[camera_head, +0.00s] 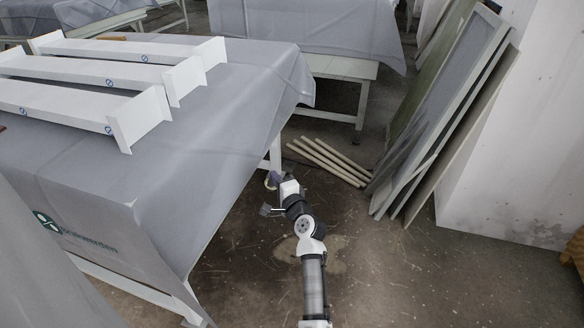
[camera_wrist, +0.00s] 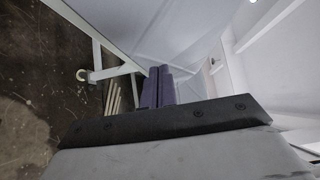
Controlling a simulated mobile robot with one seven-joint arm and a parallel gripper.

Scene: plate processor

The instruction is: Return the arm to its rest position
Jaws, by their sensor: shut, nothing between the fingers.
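My arm reaches up from the bottom of the head view, over the floor to the right of the covered table. My gripper (camera_head: 272,180) is at its far end, close to the table's right side and low beside its leg. In the wrist view, the purple fingers of my gripper (camera_wrist: 158,88) are together with nothing between them. They point toward the table's underside and pale frame. No object is held.
A grey-covered table (camera_head: 180,165) bearing several white beams (camera_head: 95,75) fills the left. Poles (camera_head: 328,160) lie on the floor beyond my gripper. Panels (camera_head: 440,115) lean on the right wall. The floor (camera_head: 400,270) right of my arm is clear.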

